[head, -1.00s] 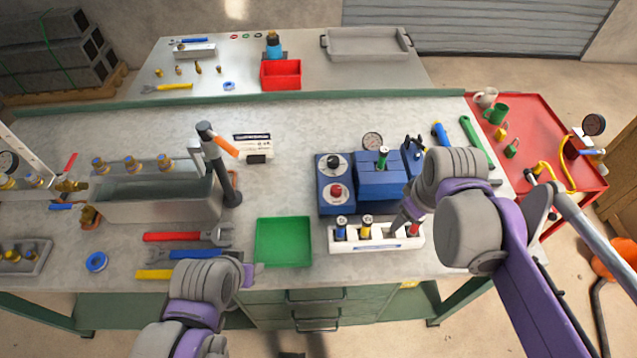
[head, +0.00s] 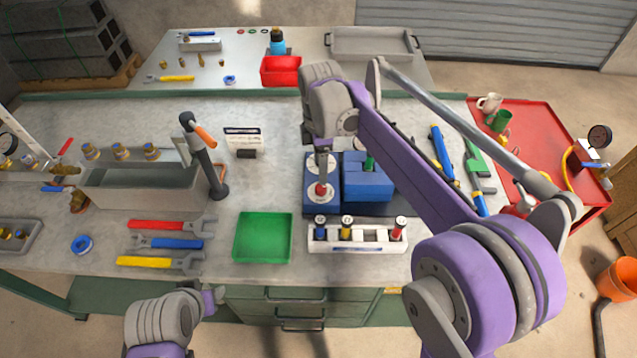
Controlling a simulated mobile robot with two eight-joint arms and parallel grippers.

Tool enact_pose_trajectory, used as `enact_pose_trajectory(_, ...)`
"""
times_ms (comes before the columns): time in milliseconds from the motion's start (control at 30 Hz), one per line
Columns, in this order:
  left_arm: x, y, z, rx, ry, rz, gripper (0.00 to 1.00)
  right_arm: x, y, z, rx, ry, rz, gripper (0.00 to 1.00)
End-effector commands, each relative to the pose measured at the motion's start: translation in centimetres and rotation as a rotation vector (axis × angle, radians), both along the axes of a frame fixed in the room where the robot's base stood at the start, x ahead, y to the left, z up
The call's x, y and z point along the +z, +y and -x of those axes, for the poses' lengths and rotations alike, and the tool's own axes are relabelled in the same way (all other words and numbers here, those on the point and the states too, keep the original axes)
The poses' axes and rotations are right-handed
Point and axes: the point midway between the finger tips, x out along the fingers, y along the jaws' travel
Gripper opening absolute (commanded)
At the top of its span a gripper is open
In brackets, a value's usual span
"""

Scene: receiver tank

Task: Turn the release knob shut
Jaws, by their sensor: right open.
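A blue unit (head: 369,182) stands on the bench right of centre. Its left block carries a red knob (head: 320,190) on a round pale dial. A second dial with a black knob, behind the red one, is now covered by my right gripper.
A white rack (head: 358,245) with several colour-banded plugs stands in front of the unit. A green tray (head: 263,238) lies left of it.

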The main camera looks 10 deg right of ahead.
Motion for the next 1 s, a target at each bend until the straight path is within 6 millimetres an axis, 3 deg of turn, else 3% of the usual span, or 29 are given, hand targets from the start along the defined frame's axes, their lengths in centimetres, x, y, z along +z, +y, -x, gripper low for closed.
enact_pose_trajectory(100,-0.3,0.0,0.1,0.000,0.002,0.000,0.50,-2.5,0.0,0.1,-0.001,0.000,0.000,0.69)
enact_pose_trajectory(333,-0.5,0.0,0.2,0.000,0.003,0.000,0.50,-6.0,0.0,0.2,-0.002,0.000,0.000,0.69)
enact_pose_trajectory(500,-0.5,0.0,0.2,0.000,0.003,0.000,0.50,-7.1,0.0,0.3,-0.002,-0.001,0.000,0.69)
enact_pose_trajectory(767,-0.5,0.0,0.2,0.000,0.003,0.000,0.50,-7.2,0.0,0.3,-0.002,-0.001,0.000,0.69)
enact_pose_trajectory(1000,-0.5,0.0,0.2,0.000,0.003,0.000,0.50,-7.2,0.0,0.3,-0.003,-0.001,0.000,0.29)
